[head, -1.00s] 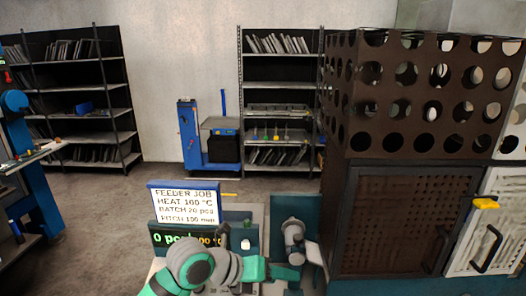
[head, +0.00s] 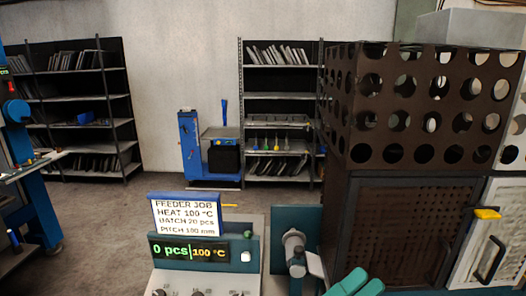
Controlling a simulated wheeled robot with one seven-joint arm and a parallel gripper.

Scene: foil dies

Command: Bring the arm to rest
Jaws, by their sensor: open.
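My gripper (head: 368,281) shows only in part at the bottom edge of the head view, right of centre. Two teal fingers stand side by side, apart, with nothing seen between them. The rest of my arm is out of the picture. The fingers are below and to the right of a grey cylindrical fitting with a pale block (head: 295,247) on a teal panel (head: 309,217). I cannot tell the distance between them.
A feeder control panel with a sign (head: 186,214) and a lit display (head: 190,250) reading 0 pcs and 100 °C stands left of the gripper. A dark perforated cabinet (head: 345,200) rises close on the right. Open floor (head: 110,215) lies beyond, before shelves (head: 83,105) and a blue cart (head: 190,145).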

